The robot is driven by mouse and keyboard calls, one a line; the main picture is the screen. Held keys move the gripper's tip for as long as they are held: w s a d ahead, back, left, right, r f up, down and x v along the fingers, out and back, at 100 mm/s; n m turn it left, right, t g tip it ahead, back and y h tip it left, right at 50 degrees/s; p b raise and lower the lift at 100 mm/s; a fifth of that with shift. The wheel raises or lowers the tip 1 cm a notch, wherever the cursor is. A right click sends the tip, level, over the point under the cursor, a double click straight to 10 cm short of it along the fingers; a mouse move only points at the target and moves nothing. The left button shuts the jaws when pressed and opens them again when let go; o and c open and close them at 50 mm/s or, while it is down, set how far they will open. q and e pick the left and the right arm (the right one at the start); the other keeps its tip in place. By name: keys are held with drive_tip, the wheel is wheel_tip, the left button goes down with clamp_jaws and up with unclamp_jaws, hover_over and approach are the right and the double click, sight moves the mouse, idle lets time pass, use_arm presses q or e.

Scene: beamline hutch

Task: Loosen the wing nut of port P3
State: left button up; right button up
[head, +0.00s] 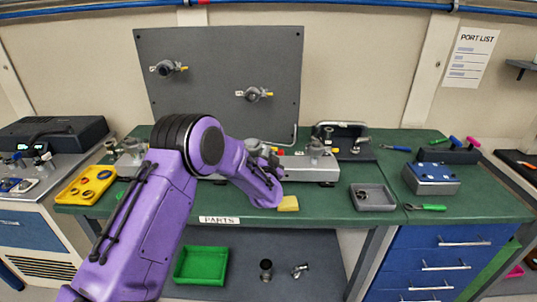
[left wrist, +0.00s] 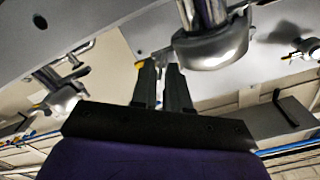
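My left gripper (left wrist: 161,66) points at the ports on the bench-top unit, its black fingers slightly apart with nothing visible between them. In the head view the left gripper (head: 266,157) is largely hidden behind its purple wrist, near the unit's middle port (head: 253,146). In the left wrist view a large grey port clamp (left wrist: 212,45) is close, right of the fingertips. A small yellow piece (left wrist: 138,64) shows by the left fingertip; I cannot tell whether they touch. Another port (head: 316,147) stands on the unit further right. Which port is P3 cannot be read. My right gripper is not in view.
A grey upright panel (head: 220,50) behind carries two more ports (head: 168,68) (head: 253,93). A yellow tray (head: 85,186), a grey parts tray (head: 373,197) and a yellow block (head: 288,203) lie on the green bench. A green bin (head: 201,265) is below.

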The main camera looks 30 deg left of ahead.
use_arm(q)
drive_tip(key=shift+s+r, duration=0.1)
drive_tip(key=shift+s, duration=0.05)
clamp_jaws()
drive_tip(key=n+b, duration=0.2)
drive_tip(key=n, duration=0.3)
drive_tip(key=shift+n+b, duration=0.3)
drive_tip(key=shift+n, duration=0.1)
drive_tip(key=shift+c, duration=0.2)
unclamp_jaws()
drive_tip(key=shift+r, duration=0.1)
drive_tip(key=shift+o, duration=0.2)
drive_tip(key=shift+a, duration=0.1)
